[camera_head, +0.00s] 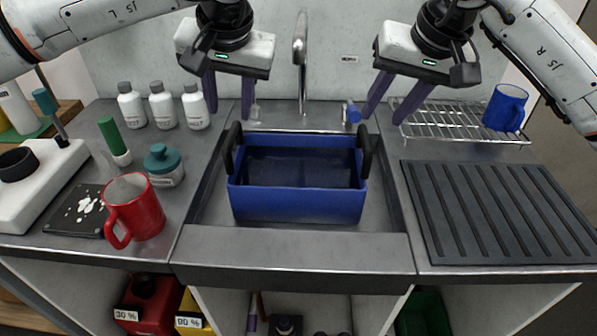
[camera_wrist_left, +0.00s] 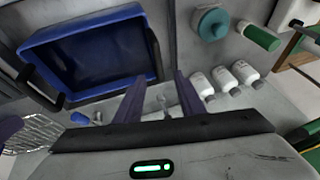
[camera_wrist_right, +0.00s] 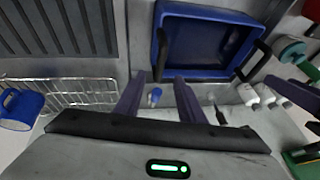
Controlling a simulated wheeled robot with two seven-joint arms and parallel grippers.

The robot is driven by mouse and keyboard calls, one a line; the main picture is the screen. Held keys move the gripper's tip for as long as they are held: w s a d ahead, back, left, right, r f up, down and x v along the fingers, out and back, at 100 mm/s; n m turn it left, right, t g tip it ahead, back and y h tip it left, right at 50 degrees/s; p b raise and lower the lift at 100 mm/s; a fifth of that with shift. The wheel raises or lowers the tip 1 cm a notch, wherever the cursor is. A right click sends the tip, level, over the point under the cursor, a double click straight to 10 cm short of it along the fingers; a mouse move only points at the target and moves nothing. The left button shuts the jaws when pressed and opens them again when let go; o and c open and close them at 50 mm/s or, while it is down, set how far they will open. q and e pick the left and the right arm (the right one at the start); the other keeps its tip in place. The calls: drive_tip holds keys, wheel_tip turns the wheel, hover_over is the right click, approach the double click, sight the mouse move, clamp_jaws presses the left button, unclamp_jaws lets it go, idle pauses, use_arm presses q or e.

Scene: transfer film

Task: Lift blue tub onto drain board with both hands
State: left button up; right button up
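The blue tub (camera_head: 297,205) sits in the sink in the middle of the counter, with a black handle at each side and dark blue inside. It also shows in the left wrist view (camera_wrist_left: 60,38) and the right wrist view (camera_wrist_right: 200,72). The ridged dark drain board (camera_head: 500,215) lies flat on the counter to the right of the sink and is bare. My left gripper (camera_head: 228,110) is open and empty, above and behind the tub's left handle. My right gripper (camera_head: 382,115) is open and empty, above and behind the right handle. Neither touches the tub.
A faucet (camera_head: 300,60) rises behind the tub. A wire rack (camera_head: 455,120) with a blue mug (camera_head: 505,108) stands behind the drain board. Left of the sink are a red mug (camera_head: 135,208), a teal-lidded jar (camera_head: 164,166) and several white bottles (camera_head: 163,106).

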sight(232, 130)
use_arm(q)
drive_tip(key=shift+s, duration=0.1)
use_arm(e)
drive_tip(key=shift+s, duration=0.1)
use_arm(q)
drive_tip(key=shift+f, duration=0.15)
use_arm(e)
drive_tip(key=shift+f, duration=0.1)
